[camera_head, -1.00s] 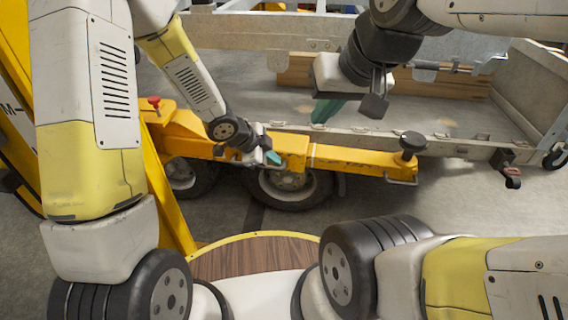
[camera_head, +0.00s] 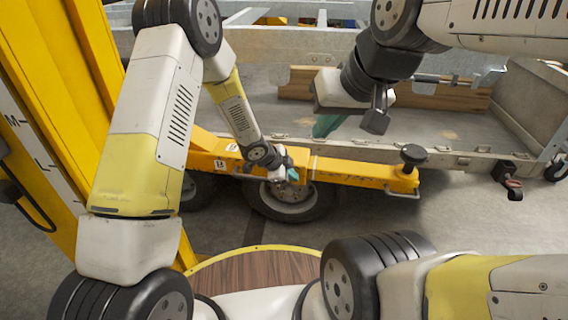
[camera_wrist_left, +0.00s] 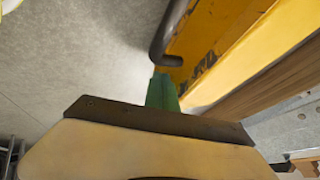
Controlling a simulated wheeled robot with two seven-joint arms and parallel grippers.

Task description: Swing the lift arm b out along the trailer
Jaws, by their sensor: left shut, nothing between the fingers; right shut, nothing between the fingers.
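The yellow lift arm b (camera_head: 345,172) runs along the trailer's side, marked with a B label near its left part. A round black pad (camera_head: 413,155) stands on its right end, with a grey loop handle below. My left gripper (camera_head: 293,174) is at the arm's front face near its middle, shut and empty. In the left wrist view its green fingertips (camera_wrist_left: 162,92) are just below a dark bent bar (camera_wrist_left: 168,40) beside the yellow arm (camera_wrist_left: 225,40); contact is unclear. My right gripper (camera_head: 328,125) is shut and empty, above the arm.
The grey trailer frame (camera_head: 460,160) lies behind the lift arm, with wooden beams (camera_head: 440,92) inside. A wheel (camera_head: 290,200) stands under the arm. A tall yellow post (camera_head: 85,75) rises at left. Grey floor (camera_head: 470,215) is open at front right.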

